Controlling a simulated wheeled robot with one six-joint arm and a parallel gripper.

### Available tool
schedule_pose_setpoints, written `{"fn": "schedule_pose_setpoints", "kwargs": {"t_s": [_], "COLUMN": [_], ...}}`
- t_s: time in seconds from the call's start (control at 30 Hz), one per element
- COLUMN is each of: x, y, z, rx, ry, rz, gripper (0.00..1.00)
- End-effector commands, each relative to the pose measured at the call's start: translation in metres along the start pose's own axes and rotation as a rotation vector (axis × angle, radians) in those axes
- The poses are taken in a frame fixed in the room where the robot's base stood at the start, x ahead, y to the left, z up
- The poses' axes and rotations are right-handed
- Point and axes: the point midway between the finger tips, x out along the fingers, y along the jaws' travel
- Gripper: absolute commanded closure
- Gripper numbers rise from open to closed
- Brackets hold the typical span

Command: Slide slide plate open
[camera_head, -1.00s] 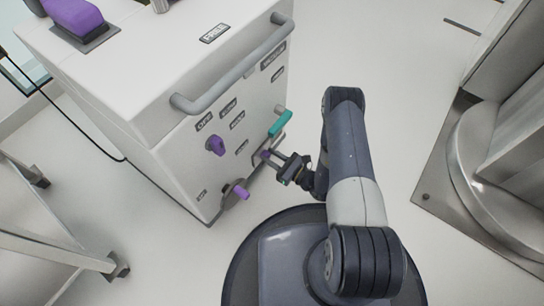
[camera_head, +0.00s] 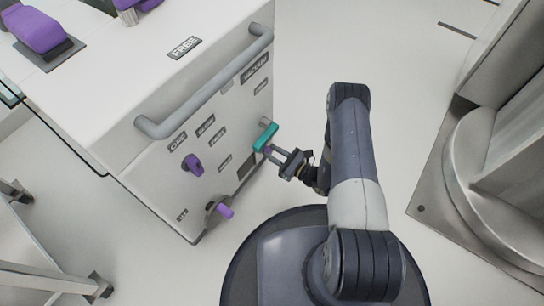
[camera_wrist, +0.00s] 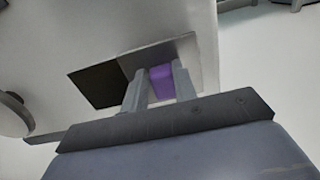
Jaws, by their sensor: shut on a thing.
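The slide plate (camera_wrist: 190,60) is a light grey panel low on the front of a white cabinet, with a small purple knob (camera_wrist: 161,83). My gripper (camera_wrist: 157,82) is shut on the knob, one finger on each side. A dark opening (camera_wrist: 97,84) shows to the left of the plate in the wrist view. In the head view the dark opening (camera_head: 247,168) is left of my gripper (camera_head: 271,153), whose fingers hide most of the knob and plate.
A teal handle (camera_head: 265,136) sits just above my gripper. The cabinet (camera_head: 150,165) also bears a purple knob (camera_head: 193,164), a lower purple knob (camera_head: 225,211) and a long grey bar (camera_head: 210,85). A metal machine (camera_head: 490,160) stands right; floor between is clear.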

Motion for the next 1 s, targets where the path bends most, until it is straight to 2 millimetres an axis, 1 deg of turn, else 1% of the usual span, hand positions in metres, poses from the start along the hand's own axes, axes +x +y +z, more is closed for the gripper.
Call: {"fn": "schedule_pose_setpoints", "kwargs": {"t_s": [0.33,0.37,0.63,0.87,1.0], "x": [0.0003,0.0003,0.0002,-0.0002,-0.0039], "y": [-0.0021,-0.0023,-0.0013,-0.0004,-0.0045], "z": [0.0002,0.0002,0.0002,-0.0002,-0.0012], "rx": [-0.002,-0.003,-0.001,0.000,0.000], "ry": [0.000,0.000,0.000,0.000,0.000], "rz": [-0.006,-0.006,-0.004,-0.001,0.001], "gripper": [1.00,0.72,0.51,0.51,0.51]}}
